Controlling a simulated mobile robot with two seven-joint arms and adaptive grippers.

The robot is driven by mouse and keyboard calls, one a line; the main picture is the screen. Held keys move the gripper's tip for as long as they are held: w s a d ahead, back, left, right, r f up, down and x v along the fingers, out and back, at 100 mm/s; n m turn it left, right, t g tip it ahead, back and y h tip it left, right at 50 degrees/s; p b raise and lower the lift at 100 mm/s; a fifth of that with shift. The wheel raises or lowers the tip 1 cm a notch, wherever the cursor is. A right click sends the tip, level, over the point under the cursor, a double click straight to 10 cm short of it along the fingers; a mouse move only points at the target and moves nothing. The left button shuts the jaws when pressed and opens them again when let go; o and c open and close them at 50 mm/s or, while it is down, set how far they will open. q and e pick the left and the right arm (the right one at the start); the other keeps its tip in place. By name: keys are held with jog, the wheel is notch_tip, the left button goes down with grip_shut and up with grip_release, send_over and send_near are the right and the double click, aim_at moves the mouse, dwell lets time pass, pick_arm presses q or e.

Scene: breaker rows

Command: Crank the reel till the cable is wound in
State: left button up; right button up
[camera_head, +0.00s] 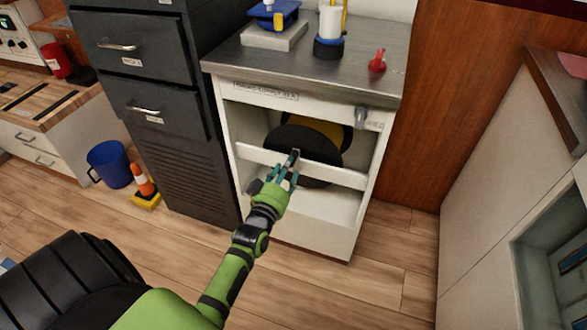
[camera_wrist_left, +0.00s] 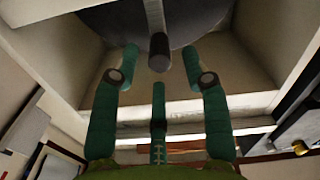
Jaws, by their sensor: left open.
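The reel (camera_head: 330,157) sits inside the open white cabinet, behind its cross bar. It shows as dark round discs with a yellow band (camera_head: 327,129) between them; I cannot tell how much cable is on it. My left gripper (camera_head: 283,174) is at the cabinet front, before the cross bar, its fingers pointing at the reel. In the left wrist view its teal fingers (camera_wrist_left: 160,80) are spread, and the grey crank handle (camera_wrist_left: 156,30) with its dark end points down between the upper two. The handle looks free of the fingers. My right gripper is not in view.
The white cabinet's cross bar (camera_head: 330,175) spans the opening in front of the reel. A grey latch-like part (camera_head: 360,117) is at the upper right. Dark drawers (camera_head: 135,65) stand left, with a blue bin (camera_head: 110,165) and an orange cone (camera_head: 143,181) on the floor.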

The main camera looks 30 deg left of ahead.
pick_arm(q)
jog(key=shift+x, duration=1.8)
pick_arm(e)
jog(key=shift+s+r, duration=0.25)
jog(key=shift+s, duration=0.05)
pick_arm(q)
jog(key=shift+d, duration=0.1)
grip_shut()
jog(key=shift+d, duration=0.1)
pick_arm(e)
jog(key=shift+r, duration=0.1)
